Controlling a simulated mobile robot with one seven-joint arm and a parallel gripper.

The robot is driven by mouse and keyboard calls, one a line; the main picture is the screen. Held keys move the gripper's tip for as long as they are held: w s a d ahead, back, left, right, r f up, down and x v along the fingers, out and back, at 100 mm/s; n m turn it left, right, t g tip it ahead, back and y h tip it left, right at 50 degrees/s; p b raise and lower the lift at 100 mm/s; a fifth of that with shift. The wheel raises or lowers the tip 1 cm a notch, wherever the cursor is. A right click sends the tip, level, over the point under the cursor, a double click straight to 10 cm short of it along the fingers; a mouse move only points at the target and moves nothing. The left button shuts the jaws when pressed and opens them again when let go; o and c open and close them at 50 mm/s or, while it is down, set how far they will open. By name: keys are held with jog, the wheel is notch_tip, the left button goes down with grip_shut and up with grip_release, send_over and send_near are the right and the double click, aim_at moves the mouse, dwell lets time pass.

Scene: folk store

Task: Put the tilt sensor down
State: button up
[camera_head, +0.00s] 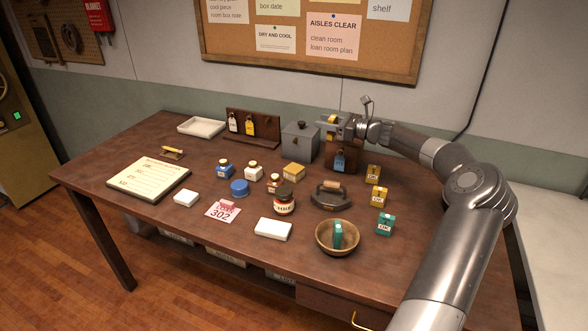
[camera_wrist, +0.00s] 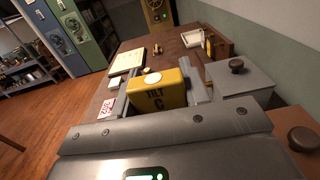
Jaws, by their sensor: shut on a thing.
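The tilt sensor, a yellow block with dark lettering and a white round spot on top, fills the middle of the wrist view (camera_wrist: 158,96). My gripper (camera_wrist: 157,92) is shut on it, with a finger on each side. In the head view my gripper (camera_head: 338,122) is at the back right of the table, above a brown box with a blue tag (camera_head: 342,160) and beside a grey lidded box (camera_head: 299,143). Only a little of the sensor's yellow shows there (camera_head: 332,118). It appears held above the table; its exact height is hard to tell.
Two yellow blocks (camera_head: 379,196) and a teal block (camera_head: 385,224) stand at the right. A wooden bowl (camera_head: 323,246) holds another teal block. A flat iron (camera_head: 331,196), jars and small boxes crowd the middle.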

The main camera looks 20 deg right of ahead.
jog(key=shift+y, duration=0.3)
jog(key=w+a+f, duration=0.6)
jog(key=f, duration=0.1)
jog(key=w+a+f, duration=0.3)
jog(key=f, duration=0.1)
jog(key=shift+a+f, duration=0.1)
jog(key=shift+a, duration=0.2)
send_over(289, 166)
jog(key=shift+s+f, duration=0.1)
jog(key=shift+f, duration=1.95)
jog(key=o, duration=1)
